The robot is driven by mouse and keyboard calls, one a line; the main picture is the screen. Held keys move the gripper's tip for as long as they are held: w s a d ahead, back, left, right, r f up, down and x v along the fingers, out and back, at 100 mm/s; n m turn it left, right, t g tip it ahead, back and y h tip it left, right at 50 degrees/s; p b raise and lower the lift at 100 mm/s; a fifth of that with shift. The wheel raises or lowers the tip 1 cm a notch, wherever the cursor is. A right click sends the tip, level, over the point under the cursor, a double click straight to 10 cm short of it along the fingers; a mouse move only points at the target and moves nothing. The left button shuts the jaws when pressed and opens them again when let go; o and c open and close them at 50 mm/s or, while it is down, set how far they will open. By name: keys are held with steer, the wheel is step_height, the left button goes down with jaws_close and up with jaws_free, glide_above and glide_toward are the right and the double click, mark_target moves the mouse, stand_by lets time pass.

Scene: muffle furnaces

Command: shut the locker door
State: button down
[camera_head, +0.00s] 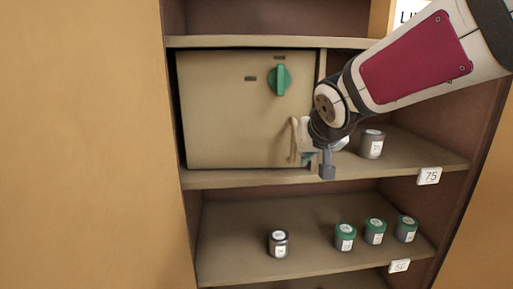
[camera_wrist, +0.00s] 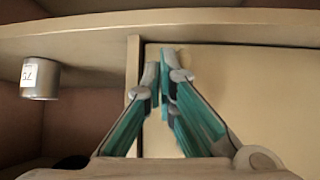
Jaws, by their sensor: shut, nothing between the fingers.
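The locker door (camera_head: 225,115) is a flat beige panel with a green knob (camera_head: 280,80) near its upper right. It sits in the cabinet and looks about flush with the frame, with a dark line along its left and top edges. My gripper (camera_head: 297,140) is at the lower right part of the door, its fingers pointing at the panel. In the wrist view my gripper (camera_wrist: 166,56) is shut and empty, its tips at the door (camera_wrist: 250,90) close to the upright divider (camera_wrist: 133,70). I cannot tell whether the tips touch the panel.
A grey jar (camera_head: 372,144) stands on the shelf right of the locker, close to my arm. The lower shelf (camera_head: 235,225) holds another grey jar (camera_head: 278,243) and several green-lidded jars (camera_head: 345,237). White number tags (camera_head: 429,176) hang on the shelf edges.

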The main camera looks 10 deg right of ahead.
steer(key=shift+w, duration=1.25)
steer(key=shift+w+d, duration=0.1)
steer(key=w, duration=0.2)
steer(key=shift+w+d, duration=0.2)
steer(key=shift+w, duration=0.2)
steer(key=shift+r, duration=0.15)
